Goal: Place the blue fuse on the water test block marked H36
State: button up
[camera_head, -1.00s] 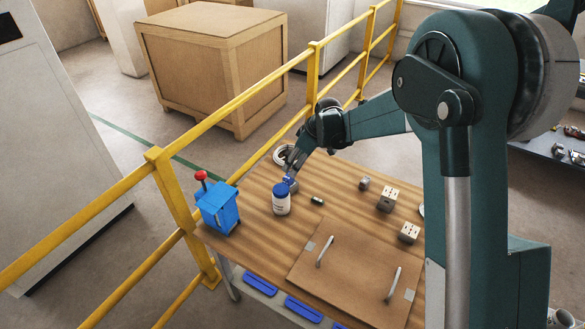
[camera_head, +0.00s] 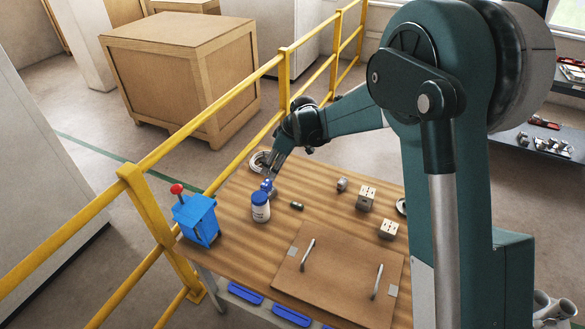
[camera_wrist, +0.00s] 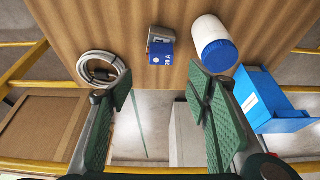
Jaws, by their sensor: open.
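The blue fuse (camera_wrist: 160,52), marked 20 A, is against a small grey block (camera_wrist: 162,32) in the wrist view; I cannot tell whether it sits on it. In the head view the fuse (camera_head: 266,185) shows just behind the white bottle. My gripper (camera_wrist: 160,88) is open and empty, its two green pads apart, with the fuse beyond the fingertips. In the head view my gripper (camera_head: 272,172) is close above the fuse. No H36 marking is readable, so I cannot tell which block bears it.
A white bottle with a blue cap (camera_head: 261,208) stands close beside the fuse. A yellow railing (camera_head: 130,172) runs behind.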

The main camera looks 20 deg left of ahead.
dwell(0.3)
jog(key=s+d+r+m+t, duration=0.1)
jog(key=s+d+r+m, duration=0.15)
jog(key=d+r, duration=0.7)
jog(key=s+d+r+m+t+h, duration=0.1)
jog(key=d+r+m, duration=0.3)
jog(key=d, duration=1)
jog(key=s+d+r+m+t, duration=0.1)
jog(key=d+r+m+t, duration=0.1)
jog(key=d+r, duration=0.75)
jog(key=s+d+r+m+t+h, duration=0.1)
jog(key=s+d+m, duration=0.1)
jog(key=s+d, duration=0.6)
jog(key=s+d+r+m+t, duration=0.1)
jog(key=s+d+m, duration=0.25)
jog(key=d, duration=0.75)
jog(key=s+d+f+m+t+h, duration=0.1)
jog(key=s+d+f+m, duration=0.3)
jog(key=s+d, duration=0.8)
jog(key=shift+s+d+f+h, duration=0.15)
jog(key=shift+s+d+h, duration=0.1)
jog(key=shift+s+h, duration=0.65)
